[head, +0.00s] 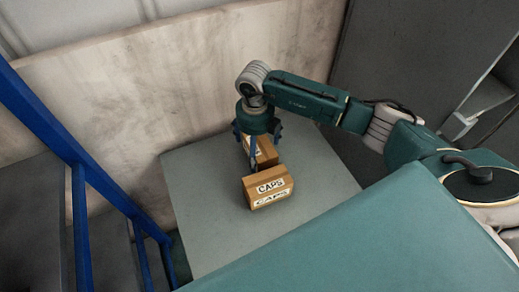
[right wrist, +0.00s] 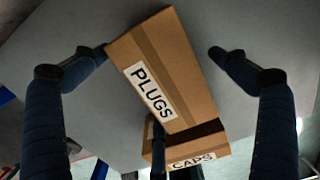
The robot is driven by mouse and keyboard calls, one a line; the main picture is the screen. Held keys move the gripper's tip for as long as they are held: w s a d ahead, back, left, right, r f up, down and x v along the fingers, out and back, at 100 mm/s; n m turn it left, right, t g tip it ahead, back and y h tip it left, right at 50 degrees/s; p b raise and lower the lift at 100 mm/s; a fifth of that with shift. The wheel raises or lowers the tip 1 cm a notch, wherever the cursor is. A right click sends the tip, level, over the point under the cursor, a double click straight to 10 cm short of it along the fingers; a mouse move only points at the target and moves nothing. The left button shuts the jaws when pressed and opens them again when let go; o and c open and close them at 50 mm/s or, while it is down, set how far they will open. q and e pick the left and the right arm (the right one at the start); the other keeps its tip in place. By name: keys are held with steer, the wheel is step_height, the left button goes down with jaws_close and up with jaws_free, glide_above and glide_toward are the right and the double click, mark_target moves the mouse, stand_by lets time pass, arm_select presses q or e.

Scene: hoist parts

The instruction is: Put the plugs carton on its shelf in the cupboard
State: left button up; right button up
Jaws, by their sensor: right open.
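The plugs carton (right wrist: 165,70) is a brown box with a white PLUGS label, on the grey table. In the head view the plugs carton (head: 266,152) is partly hidden by my right gripper and the caps carton. My right gripper (head: 257,138) points down over it. In the right wrist view the open fingers of my right gripper (right wrist: 160,52) are spread on both sides of the plugs carton, with another finger at the bottom; the carton is not gripped. My left gripper is out of view. I cannot make out the cupboard shelf for certain.
The caps carton (head: 268,188) stands right in front of the plugs carton, very close to it. The grey table (head: 205,215) is otherwise clear. A blue frame (head: 85,165) with dark panels stands at the left. A pale wall panel (head: 150,90) rises behind the table.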

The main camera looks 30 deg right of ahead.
step_height(320, 180, down, 2)
steer(key=shift+f, duration=0.65)
steer(key=shift+c, duration=0.5)
steer(key=c, duration=1.7)
steer(key=shift+o, duration=0.2)
step_height(320, 180, up, 20)
steer(key=b, duration=0.2)
